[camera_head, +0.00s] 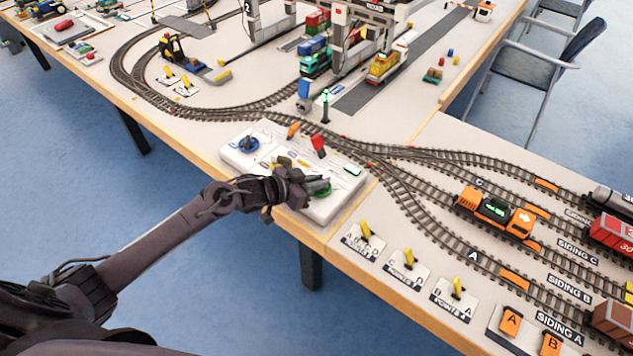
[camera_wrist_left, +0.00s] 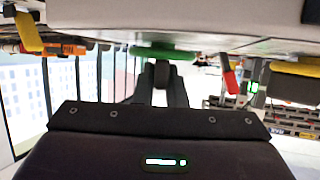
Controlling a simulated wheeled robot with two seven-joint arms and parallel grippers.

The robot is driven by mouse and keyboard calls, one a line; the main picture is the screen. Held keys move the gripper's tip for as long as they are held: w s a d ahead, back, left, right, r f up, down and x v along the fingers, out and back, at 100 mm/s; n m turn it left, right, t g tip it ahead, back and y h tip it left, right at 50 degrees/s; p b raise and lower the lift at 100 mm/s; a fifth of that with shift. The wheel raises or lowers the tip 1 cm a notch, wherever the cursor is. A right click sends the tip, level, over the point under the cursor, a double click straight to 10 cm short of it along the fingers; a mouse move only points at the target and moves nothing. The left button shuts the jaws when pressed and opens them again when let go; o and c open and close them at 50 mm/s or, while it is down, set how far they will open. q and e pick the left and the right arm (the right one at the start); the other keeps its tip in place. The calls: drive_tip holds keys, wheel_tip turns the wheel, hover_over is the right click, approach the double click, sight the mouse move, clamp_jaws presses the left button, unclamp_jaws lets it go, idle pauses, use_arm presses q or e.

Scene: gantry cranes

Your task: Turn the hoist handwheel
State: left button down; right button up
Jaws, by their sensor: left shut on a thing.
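The white control panel (camera_head: 343,208) sits at the table's front edge. A green handwheel (camera_head: 322,192) is at its near right, and a blue handwheel (camera_head: 248,143) is at its far left. My left gripper (camera_head: 306,185) is shut on the green handwheel, partly covering it. In the left wrist view the green rim (camera_wrist_left: 165,53) shows just beyond my left fingers (camera_wrist_left: 161,76). I cannot read which wheel is labelled for the hoist. My right gripper is not in view.
A red lever (camera_head: 318,145) and an orange lever (camera_head: 293,130) stand on the panel's far side. Rail track runs close behind the panel. Yellow point levers (camera_head: 365,232) stand to the right. Floor is clear in front of the table.

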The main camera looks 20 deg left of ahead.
use_arm(q)
drive_tip(key=shift+r, duration=0.1)
drive_tip(key=c, duration=1.5)
unclamp_jaws()
drive_tip(key=shift+s+a, duration=0.2)
drive_tip(key=shift+s, duration=0.05)
drive_tip(key=v, duration=0.7)
drive_tip(key=shift+r, duration=0.1)
